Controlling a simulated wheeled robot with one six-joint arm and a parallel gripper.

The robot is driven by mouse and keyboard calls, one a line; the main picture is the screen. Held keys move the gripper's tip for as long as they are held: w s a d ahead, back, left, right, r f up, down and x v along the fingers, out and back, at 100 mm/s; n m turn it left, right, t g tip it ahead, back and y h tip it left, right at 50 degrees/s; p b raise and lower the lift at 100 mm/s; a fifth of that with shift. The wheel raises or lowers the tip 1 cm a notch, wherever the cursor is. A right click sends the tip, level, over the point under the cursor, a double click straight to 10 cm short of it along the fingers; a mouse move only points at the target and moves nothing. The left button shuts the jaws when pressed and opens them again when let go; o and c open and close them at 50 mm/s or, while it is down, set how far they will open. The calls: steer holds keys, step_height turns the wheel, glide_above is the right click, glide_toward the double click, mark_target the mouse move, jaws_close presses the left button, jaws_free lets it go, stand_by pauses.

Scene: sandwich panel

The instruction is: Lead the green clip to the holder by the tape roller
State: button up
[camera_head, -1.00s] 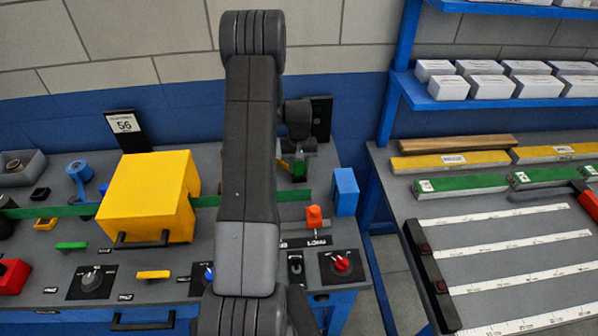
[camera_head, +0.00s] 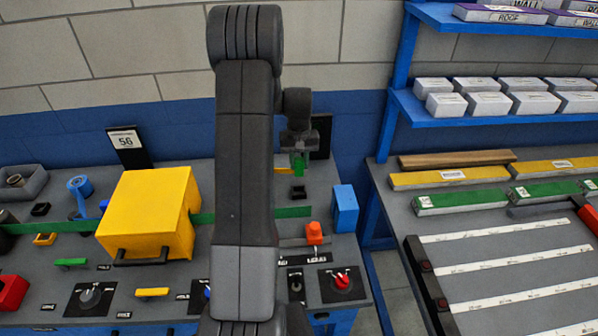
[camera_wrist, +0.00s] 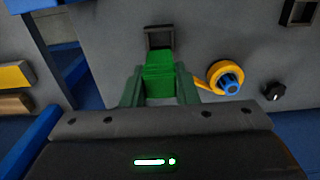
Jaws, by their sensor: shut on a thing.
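My gripper (camera_wrist: 160,92) is shut on the green clip (camera_wrist: 160,72), seen between its green fingers in the wrist view. In the head view the clip (camera_head: 299,161) hangs under my wrist, near the back of the left bench. A small black square holder (camera_head: 298,193) lies on the bench in front of it, with a gap between in the picture. The wrist view shows this holder (camera_wrist: 160,36) just beyond the clip. A yellow tape roller with a blue hub (camera_wrist: 225,77) is beside the clip. Another dark holder (camera_wrist: 299,12) is at the upper right.
A large yellow box (camera_head: 145,220) stands left of my arm. A blue block (camera_head: 344,208) and an orange piece (camera_head: 314,232) are to the right. A blue tape roll (camera_head: 80,188) and a small black holder (camera_head: 40,209) are far left. A dark upright panel (camera_head: 321,138) stands behind the clip.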

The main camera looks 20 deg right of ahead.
steer(key=shift+r, duration=0.35)
steer(key=shift+r, duration=0.5)
